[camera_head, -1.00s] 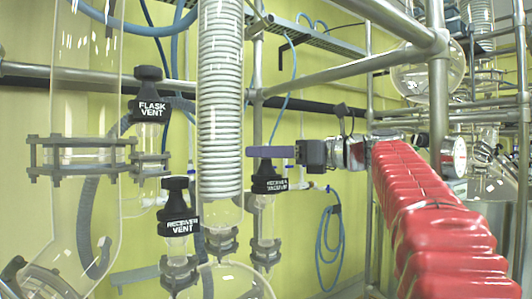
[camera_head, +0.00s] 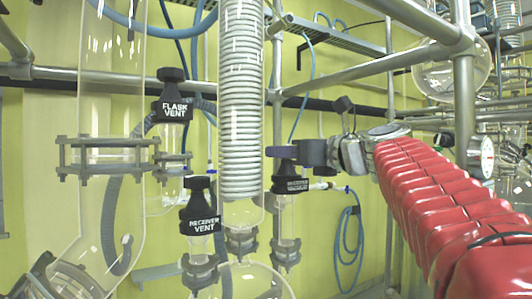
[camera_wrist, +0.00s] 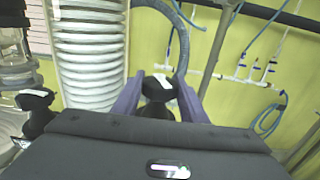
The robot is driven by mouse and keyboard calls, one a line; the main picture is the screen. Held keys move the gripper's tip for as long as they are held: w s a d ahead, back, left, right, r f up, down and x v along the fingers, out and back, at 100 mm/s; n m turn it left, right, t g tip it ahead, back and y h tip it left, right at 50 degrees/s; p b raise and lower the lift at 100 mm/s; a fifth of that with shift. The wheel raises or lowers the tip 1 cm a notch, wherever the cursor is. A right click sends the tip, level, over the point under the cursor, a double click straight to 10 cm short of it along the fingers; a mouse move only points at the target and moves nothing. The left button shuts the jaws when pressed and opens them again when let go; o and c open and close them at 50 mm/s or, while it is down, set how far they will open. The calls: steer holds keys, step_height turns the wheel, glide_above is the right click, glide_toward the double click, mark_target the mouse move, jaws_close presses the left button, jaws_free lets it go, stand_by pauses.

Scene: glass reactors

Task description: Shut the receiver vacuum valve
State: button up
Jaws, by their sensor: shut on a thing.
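The receiver vacuum valve (camera_head: 290,184) has a black labelled cap on a glass stem, right of the coiled condenser. Its black knob also shows in the wrist view (camera_wrist: 157,88), with a pale bar on top. My gripper (camera_head: 280,152) is at the top of this valve, reaching in from the right. In the wrist view my purple fingers (camera_wrist: 157,98) stand on either side of the knob, shut on it. The fingers hide the knob's top in the head view. The valve stands upright; I cannot tell how far it is turned.
The receiver vent valve (camera_head: 200,207) and flask vent valve (camera_head: 172,97) stand to the left. The glass condenser (camera_head: 241,100) is close beside my gripper. Metal frame bars (camera_head: 372,68) cross above my red-sleeved arm. A blue hose (camera_head: 349,240) hangs on the yellow wall behind.

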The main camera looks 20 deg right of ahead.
steer(key=shift+a+f+m+h, duration=0.1)
steer(key=shift+m+h, duration=1.2)
steer(key=shift+h, duration=0.7)
steer(key=shift+h, duration=0.3)
steer(key=o, duration=0.9)
steer(key=shift+c, duration=0.2)
steer(key=shift+d+y, duration=0.2)
steer(key=shift+y, duration=0.4)
steer(key=shift+n+y, duration=0.6)
steer(key=shift+n+g+y, duration=0.5)
steer(key=shift+n+y, duration=1.1)
steer(key=shift+y, duration=0.9)
steer(key=shift+n+g+y, duration=1.1)
steer(key=shift+n+y, duration=0.4)
steer(key=shift+y, duration=0.5)
steer(key=shift+a, duration=0.1)
